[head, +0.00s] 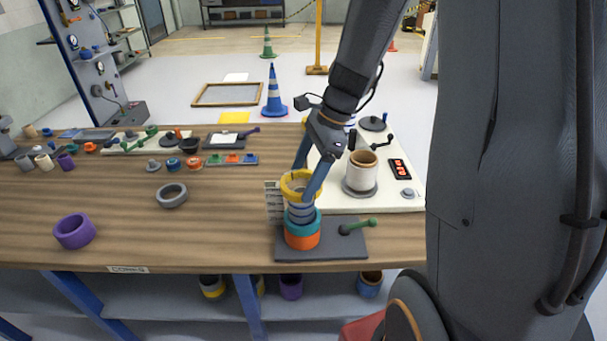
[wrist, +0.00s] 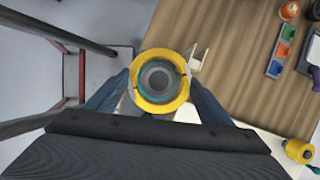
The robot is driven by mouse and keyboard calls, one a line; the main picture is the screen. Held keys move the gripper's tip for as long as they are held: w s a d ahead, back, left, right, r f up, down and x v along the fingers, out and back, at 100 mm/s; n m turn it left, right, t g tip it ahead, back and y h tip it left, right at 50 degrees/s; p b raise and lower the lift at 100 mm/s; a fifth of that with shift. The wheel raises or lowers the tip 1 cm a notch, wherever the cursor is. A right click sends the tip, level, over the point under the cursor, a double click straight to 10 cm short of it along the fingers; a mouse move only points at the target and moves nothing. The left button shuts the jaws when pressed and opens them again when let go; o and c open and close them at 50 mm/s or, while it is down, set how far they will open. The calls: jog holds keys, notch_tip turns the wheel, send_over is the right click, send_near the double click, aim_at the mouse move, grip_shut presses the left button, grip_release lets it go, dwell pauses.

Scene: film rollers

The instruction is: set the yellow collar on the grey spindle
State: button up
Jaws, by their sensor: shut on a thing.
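The yellow collar (head: 287,191) is held level between the fingers of my gripper (head: 306,185), which is shut on its sides. The grey spindle (head: 300,212) stands upright directly under the collar, on a dark grey base plate (head: 284,252). An orange collar (head: 302,240) and a teal collar (head: 303,223) sit around its lower part. In the wrist view, the yellow collar (wrist: 143,94) rings the spindle's round grey top (wrist: 158,78), with a teal rim between them. Whether the spindle's tip is inside the collar or just below it, I cannot tell.
A white panel (head: 390,200) with a cream roller (head: 362,175) stands behind right. A grey ring (head: 172,196) and a purple ring (head: 74,231) lie to the left, with clear tabletop between.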

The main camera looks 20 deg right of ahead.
jog(key=shift+f+b, duration=1.55)
jog(key=shift+f, duration=0.05)
notch_tip(320, 180, down, 6)
jog(key=b, duration=0.2)
jog(key=shift+b, duration=0.35)
jog(key=o, duration=1.2)
jog(key=shift+c, duration=0.2)
jog(key=v, duration=0.8)
jog(key=shift+b, duration=0.4)
